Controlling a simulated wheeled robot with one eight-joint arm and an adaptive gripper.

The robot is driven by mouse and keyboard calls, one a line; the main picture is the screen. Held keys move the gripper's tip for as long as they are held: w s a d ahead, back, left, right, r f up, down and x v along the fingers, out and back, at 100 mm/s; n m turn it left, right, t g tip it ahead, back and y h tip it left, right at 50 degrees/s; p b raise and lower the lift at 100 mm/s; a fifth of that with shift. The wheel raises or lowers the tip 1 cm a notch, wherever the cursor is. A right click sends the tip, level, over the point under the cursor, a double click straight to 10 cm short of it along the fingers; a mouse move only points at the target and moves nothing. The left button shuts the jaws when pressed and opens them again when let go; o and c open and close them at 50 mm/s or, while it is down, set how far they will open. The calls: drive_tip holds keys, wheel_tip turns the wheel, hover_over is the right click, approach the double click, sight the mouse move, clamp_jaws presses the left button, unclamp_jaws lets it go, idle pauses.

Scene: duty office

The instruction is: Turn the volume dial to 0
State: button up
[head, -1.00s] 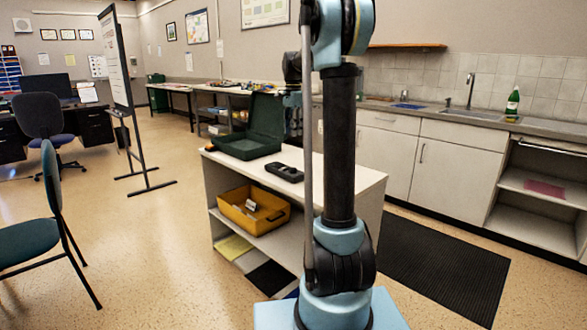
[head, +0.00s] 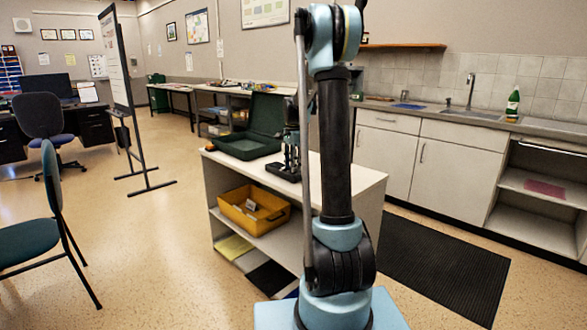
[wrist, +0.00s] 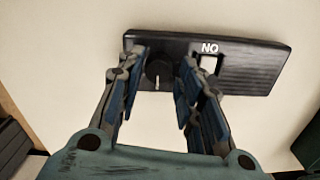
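A black box-like device (wrist: 250,68) lies on the white cabinet top in the wrist view. It carries a round black dial (wrist: 159,70) with a short white line near its lower edge. Right of the dial are white letters and a small light square window. My gripper (wrist: 161,60) is open over the device, one finger on each side of the dial. I cannot tell whether the fingers touch it. In the head view, my gripper (head: 291,150) points down at the device (head: 282,172), partly hidden behind my arm.
An open dark green case (head: 247,146) stands on the cabinet top (head: 345,182) left of the device. A yellow bin (head: 245,217) sits on the shelf below. The cabinet top right of my arm is clear.

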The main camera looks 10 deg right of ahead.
drive_tip(key=shift+f, duration=0.45)
clamp_jaws()
drive_tip(key=shift+n, duration=1.7)
drive_tip(key=n, duration=0.4)
drive_tip(key=shift+n, duration=0.3)
drive_tip(key=n, duration=1.1)
drive_tip(key=shift+n, duration=0.4)
